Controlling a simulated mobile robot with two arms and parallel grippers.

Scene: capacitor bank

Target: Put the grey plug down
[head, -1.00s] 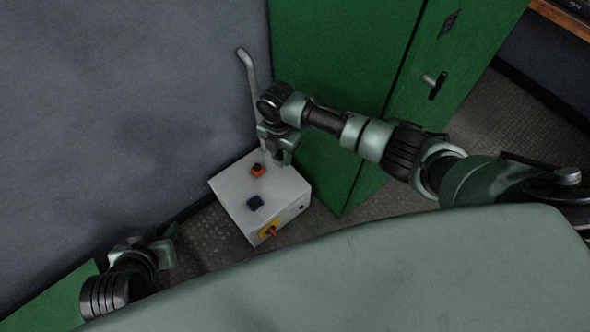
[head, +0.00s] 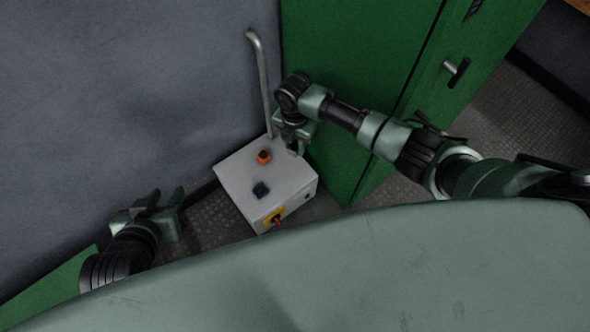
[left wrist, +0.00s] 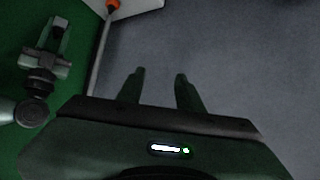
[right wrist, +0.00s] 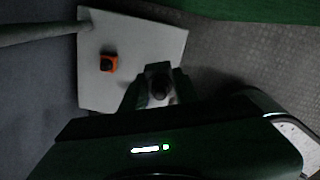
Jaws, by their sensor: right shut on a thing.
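My right gripper (head: 295,140) is shut on the grey plug (right wrist: 158,79), a dark grey block with a round dark part between the fingers. It is at the back right corner of the white box (head: 242,182). I cannot tell whether the plug touches the box top. The gripper hides most of the plug in the head view. My left gripper (head: 166,203) is open and empty, left of the box. Its spread fingers also show in the left wrist view (left wrist: 158,92), with the grey wall behind them.
A green cabinet (head: 350,60) stands close on the right.

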